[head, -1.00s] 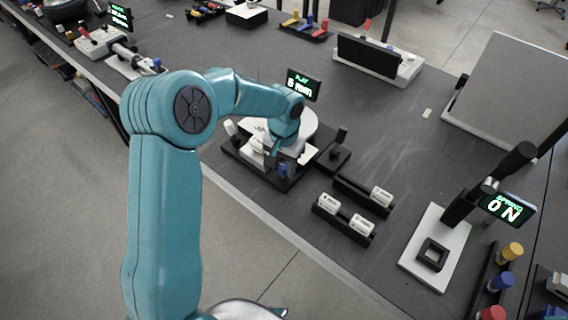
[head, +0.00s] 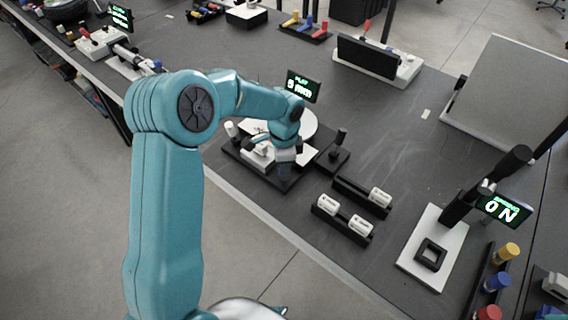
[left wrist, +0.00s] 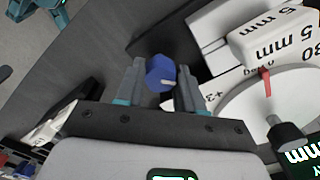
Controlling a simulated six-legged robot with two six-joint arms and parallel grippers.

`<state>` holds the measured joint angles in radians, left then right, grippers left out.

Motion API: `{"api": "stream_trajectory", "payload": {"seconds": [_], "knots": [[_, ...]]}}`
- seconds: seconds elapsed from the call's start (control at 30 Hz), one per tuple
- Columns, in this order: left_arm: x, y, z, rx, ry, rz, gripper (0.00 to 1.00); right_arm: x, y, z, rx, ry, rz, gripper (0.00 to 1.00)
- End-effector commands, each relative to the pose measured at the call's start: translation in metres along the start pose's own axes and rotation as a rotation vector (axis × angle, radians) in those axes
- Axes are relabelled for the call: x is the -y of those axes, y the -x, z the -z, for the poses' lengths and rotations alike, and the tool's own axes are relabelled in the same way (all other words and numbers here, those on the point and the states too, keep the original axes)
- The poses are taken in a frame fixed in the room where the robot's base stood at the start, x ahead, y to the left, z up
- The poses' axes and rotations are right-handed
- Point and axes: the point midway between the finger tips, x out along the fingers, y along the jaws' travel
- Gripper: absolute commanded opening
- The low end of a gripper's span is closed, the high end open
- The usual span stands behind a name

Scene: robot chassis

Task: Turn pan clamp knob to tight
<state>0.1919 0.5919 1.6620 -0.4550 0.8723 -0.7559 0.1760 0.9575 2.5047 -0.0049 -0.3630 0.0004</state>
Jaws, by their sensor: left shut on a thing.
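The blue clamp knob (left wrist: 160,75) is between the two fingers of my left gripper (left wrist: 158,85) in the left wrist view, with a small white mark on its face. The gripper is shut on it. In the head view my left gripper (head: 285,172) points down at the front of the pan device and hides the knob. The device's black base (head: 240,158) carries a round white pan (head: 308,122). My right gripper is not in view.
A black post (head: 338,140) stands right of the device. White labelled cylinders (head: 328,205) lie in black holders in front.

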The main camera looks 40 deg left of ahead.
Motion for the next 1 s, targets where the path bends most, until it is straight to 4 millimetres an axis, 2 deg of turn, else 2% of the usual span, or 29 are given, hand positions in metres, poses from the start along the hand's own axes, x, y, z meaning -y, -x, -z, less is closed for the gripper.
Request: {"api": "stream_trajectory", "payload": {"seconds": [0.4,1.0], "knots": [[0.0010,0.0017,0.0000,-0.001,-0.231,0.003,0.07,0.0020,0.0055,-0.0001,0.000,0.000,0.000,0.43],[0.0013,0.0016,0.0001,-0.001,-0.285,0.005,0.07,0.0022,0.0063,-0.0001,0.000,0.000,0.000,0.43]]}}
